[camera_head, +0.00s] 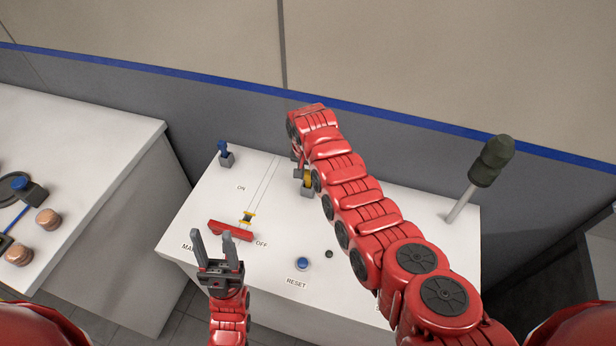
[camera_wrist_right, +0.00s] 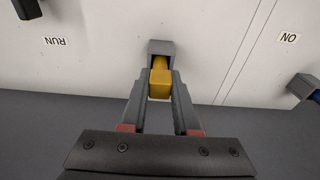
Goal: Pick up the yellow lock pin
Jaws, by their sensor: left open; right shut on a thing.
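The yellow lock pin (camera_head: 308,179) is at a small grey holder (camera_head: 307,191) near the back of the white panel. In the right wrist view the yellow pin (camera_wrist_right: 160,83) lies between my right gripper's fingers, its far end in the grey holder (camera_wrist_right: 161,47). My right gripper (camera_wrist_right: 160,88) is shut on the pin; in the head view it is mostly hidden by my right arm. My left gripper (camera_head: 213,234) is open and empty, pointing up over the front left of the panel, by the red bar.
A red bar (camera_head: 231,230) with a yellow and black piece (camera_head: 248,218) lies by the OFF label. A blue button (camera_head: 302,264) sits at RESET. A blue-topped post (camera_head: 225,155) stands back left, a dark-green-topped pole (camera_head: 491,161) right. Another white table (camera_head: 90,130) stands left.

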